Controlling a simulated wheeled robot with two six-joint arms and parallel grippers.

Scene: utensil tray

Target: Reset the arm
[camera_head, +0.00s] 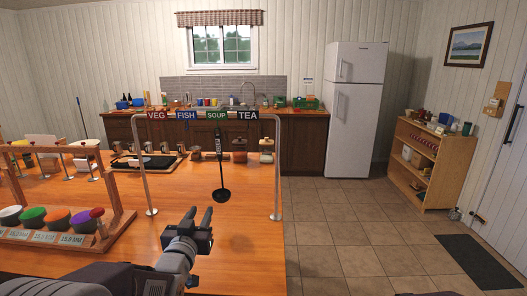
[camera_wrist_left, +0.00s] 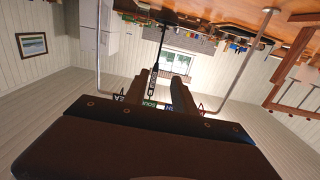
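My left gripper (camera_head: 199,213) is over the front middle of the wooden table in the head view, in front of the labelled rack. Its two fingers stand apart with nothing between them. In the left wrist view the fingers (camera_wrist_left: 174,66) show a gap with the window behind. A black ladle (camera_head: 222,180) hangs upright under the SOUP sign (camera_head: 217,115), apart from the gripper and beyond it. The ladle also shows in the left wrist view (camera_wrist_left: 156,65), beside one finger. My right gripper is not in view.
The metal rack (camera_head: 278,170) bears the signs VEG, FISH, SOUP and TEA. A wooden holder (camera_head: 100,245) with several coloured-lidded cups stands at left. A black tray (camera_head: 150,164) and several jars stand behind the rack. The table right of the gripper (camera_head: 245,250) is clear.

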